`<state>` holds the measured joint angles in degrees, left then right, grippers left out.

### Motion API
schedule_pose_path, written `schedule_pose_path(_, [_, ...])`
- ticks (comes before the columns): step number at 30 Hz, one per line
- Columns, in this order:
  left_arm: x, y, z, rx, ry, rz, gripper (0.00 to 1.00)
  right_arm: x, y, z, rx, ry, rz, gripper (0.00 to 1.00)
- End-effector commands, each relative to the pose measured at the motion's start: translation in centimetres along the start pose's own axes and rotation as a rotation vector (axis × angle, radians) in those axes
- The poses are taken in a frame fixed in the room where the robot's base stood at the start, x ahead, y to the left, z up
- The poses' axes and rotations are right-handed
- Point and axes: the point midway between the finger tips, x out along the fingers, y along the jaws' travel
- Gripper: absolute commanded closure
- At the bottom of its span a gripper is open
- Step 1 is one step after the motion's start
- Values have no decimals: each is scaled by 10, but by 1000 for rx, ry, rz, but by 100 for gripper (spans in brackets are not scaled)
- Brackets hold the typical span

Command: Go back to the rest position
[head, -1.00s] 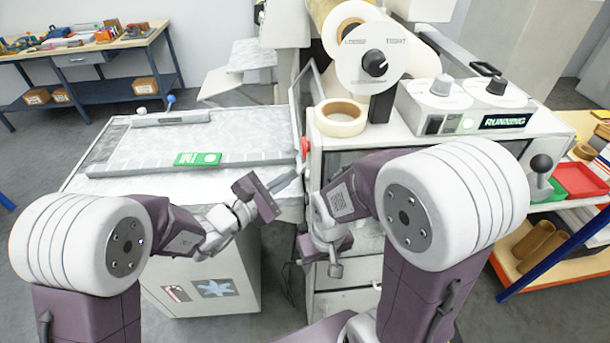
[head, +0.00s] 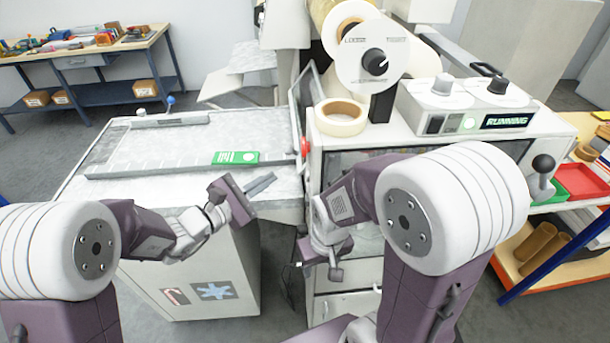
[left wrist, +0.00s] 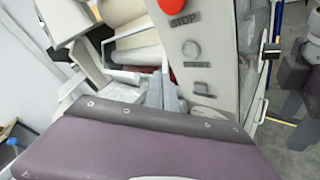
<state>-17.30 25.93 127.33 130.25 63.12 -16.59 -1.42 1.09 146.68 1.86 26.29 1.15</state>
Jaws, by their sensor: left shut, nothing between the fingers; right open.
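My left gripper (head: 262,184) hangs in the air by the front right corner of the flat table, in front of the gap beside the machine. Its grey fingers are together with nothing between them; they also show in the left wrist view (left wrist: 164,88), pointing at the machine's side. My right gripper (head: 335,268) points down in front of the machine's cabinet, empty and open; its fingers are small in the head view. Both arms are bent and raised in front of me.
The flat table (head: 180,186) carries a ruled fence with a green card (head: 236,157) at it. The machine (head: 465,118) reads RUNNING. A red STOP button (left wrist: 171,4) is close ahead of the left wrist. A shelf cart with a red tray (head: 578,182) stands at right.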

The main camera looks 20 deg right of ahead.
Motion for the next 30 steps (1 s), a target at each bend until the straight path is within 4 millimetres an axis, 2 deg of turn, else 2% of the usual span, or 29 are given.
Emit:
schedule_pose_path(15, [0, 1, -1, 0, 1, 2, 100, 0, 0, 0, 0, 0, 0, 49])
schedule_pose_path(17, [-4, 9, -2, 3, 6, 19, 100, 0, 0, 0, 0, 0, 0, 49])
schedule_pose_path(20, [-27, 40, 8, 52, 8, 79, 100, 0, 0, 0, 0, 0, 0, 49])
schedule_pose_path(22, [-45, 17, 14, 147, 12, -39, 100, 0, 0, 0, 0, 0, 0, 49])
schedule_pose_path(25, [-74, -31, 7, 275, 50, -254, 100, 0, 0, 0, 0, 0, 0, 49])
schedule_pose_path(29, [-130, -95, -23, 464, 135, -574, 100, 0, 0, 0, 0, 0, 0, 49])
schedule_pose_path(30, [-152, -112, -36, 531, 167, -682, 100, 0, 0, 0, 0, 0, 0, 49])
